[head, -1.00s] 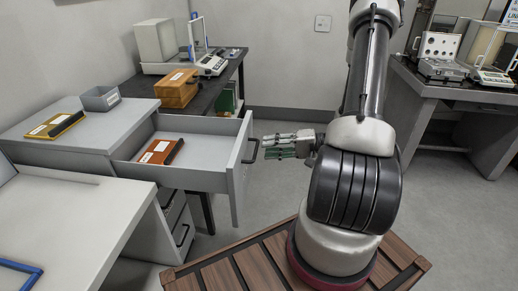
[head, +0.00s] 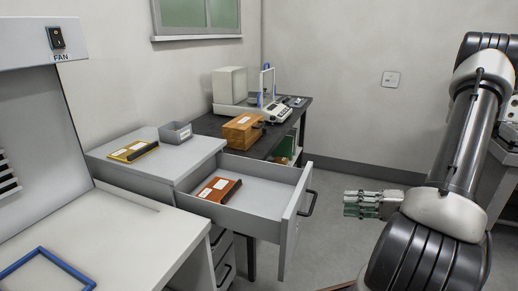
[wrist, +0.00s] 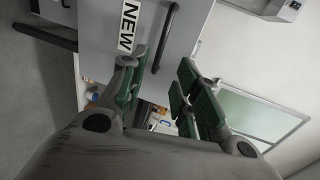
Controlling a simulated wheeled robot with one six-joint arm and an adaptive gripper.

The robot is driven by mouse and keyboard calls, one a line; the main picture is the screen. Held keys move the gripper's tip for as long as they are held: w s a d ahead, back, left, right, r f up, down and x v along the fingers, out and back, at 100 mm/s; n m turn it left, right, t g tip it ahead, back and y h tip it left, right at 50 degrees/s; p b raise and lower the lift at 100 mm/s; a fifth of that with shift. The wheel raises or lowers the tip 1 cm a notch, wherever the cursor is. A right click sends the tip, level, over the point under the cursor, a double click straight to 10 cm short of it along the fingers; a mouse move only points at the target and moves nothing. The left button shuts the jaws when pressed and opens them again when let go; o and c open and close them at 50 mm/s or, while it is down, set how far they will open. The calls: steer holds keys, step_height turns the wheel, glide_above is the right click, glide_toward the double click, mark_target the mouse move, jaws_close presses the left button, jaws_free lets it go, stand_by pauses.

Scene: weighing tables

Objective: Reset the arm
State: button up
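My gripper (head: 362,204) hangs in the air to the right of the open drawer's front, apart from its handle. In the wrist view my gripper (wrist: 165,75) has its green-padded fingers spread, with nothing seen between them. The arm rises at the right of the head view, partly cut off by the picture's edge.
The grey drawer (head: 262,186) stands pulled out, holding an orange-brown case (head: 218,190). Its dark handle (head: 308,203) sticks out toward my gripper. On the cabinet are a yellow case (head: 133,151) and a grey bin (head: 176,132). A wooden box (head: 243,132) stands on the dark table.

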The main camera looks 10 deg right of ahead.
steer(key=s+r+m+g+h, duration=0.2)
steer(key=s+r+g+h, duration=0.1)
steer(key=s+g, duration=0.85)
steer(key=a+r+n+t+h, duration=0.2)
steer(key=r+n+t+h, duration=0.1)
steer(key=r, duration=0.7)
steer(key=a+r+n+t+h, duration=0.3)
steer(key=r+n+h, duration=0.3)
steer(key=r, duration=0.4)
steer(key=shift+s+a+t+h, duration=0.25)
steer(key=shift+t+h, duration=0.05)
steer(key=shift+t, duration=0.05)
